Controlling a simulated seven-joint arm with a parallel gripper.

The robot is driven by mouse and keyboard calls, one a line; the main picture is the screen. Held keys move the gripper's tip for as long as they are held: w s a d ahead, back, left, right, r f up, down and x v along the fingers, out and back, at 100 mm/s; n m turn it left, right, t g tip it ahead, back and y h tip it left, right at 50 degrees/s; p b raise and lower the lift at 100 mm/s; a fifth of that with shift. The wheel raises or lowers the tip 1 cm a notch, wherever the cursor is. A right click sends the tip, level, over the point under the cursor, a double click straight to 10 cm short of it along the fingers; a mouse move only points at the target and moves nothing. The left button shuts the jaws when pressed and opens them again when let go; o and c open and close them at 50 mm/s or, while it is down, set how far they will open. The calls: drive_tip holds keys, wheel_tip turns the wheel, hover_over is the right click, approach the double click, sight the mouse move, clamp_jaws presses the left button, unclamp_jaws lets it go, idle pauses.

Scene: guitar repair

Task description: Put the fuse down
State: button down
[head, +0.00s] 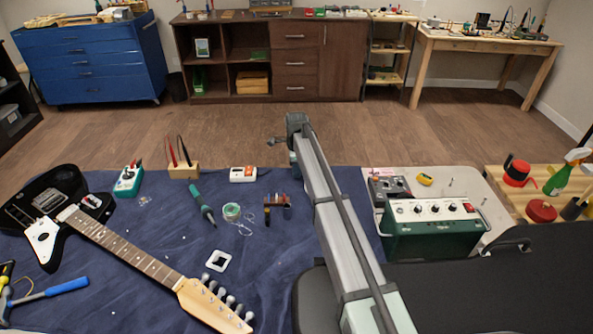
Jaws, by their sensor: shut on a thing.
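My arm reaches from the bottom right up over the blue bench cover. At its far end, my gripper (271,141) shows as a small dark shape pointing left, high over the bench's far edge in the picture. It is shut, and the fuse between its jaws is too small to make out. My arm hides part of the bench behind it.
A guitar (130,247) lies at left. A teal pedal (129,180), wooden probe block (184,171), white meter (243,174), solder coil (231,211) and small rack (277,203) stand mid-bench. A green amplifier (432,229) stands right. The cloth (165,213) has clear patches.

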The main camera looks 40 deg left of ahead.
drive_tip(key=shift+f, duration=0.1)
drive_tip(key=c, duration=1.7)
unclamp_jaws()
drive_tip(key=shift+f, duration=0.1)
drive_tip(key=o, duration=0.5)
wheel_tip(320, 180, up, 12)
drive_tip(key=shift+r, duration=0.2)
